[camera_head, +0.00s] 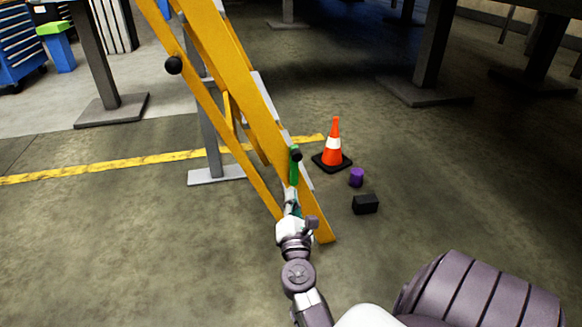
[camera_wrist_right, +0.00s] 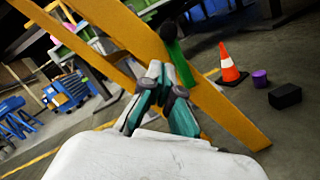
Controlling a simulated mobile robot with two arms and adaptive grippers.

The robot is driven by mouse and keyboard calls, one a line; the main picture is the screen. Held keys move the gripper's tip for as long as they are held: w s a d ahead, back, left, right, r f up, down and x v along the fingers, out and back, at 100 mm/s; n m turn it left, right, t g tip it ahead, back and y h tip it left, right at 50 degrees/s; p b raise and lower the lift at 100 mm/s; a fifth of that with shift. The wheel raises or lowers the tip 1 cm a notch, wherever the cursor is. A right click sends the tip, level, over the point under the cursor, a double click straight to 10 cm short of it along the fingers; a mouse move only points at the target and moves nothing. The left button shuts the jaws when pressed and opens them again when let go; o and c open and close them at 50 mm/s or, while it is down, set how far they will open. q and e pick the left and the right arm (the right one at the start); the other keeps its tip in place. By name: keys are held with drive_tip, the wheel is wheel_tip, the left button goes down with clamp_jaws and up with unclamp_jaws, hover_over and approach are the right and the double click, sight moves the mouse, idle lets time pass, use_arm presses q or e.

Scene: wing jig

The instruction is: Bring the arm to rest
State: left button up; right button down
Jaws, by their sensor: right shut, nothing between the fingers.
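My right arm comes up from the bottom of the head view, and its gripper (camera_head: 291,197) is in front of the lower part of a yellow slanted frame (camera_head: 250,100). In the right wrist view the gripper (camera_wrist_right: 166,82) is shut, with nothing held between its teal and grey fingers. A green handle (camera_head: 294,172) with a black knob shows just beyond the fingertips. The green handle also shows in the wrist view (camera_wrist_right: 184,66), right behind the fingers. I cannot tell whether they touch it. My left gripper is in neither view.
An orange cone (camera_head: 333,146), a purple cylinder (camera_head: 356,177) and a black block (camera_head: 365,204) are on the floor right of the frame. Steel posts with base plates (camera_head: 112,110) stand behind. A blue tool cabinet (camera_head: 18,48) is at the far left. The floor at left is open.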

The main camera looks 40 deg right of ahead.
drive_tip(key=shift+v, duration=0.8)
drive_tip(key=shift+w, duration=0.1)
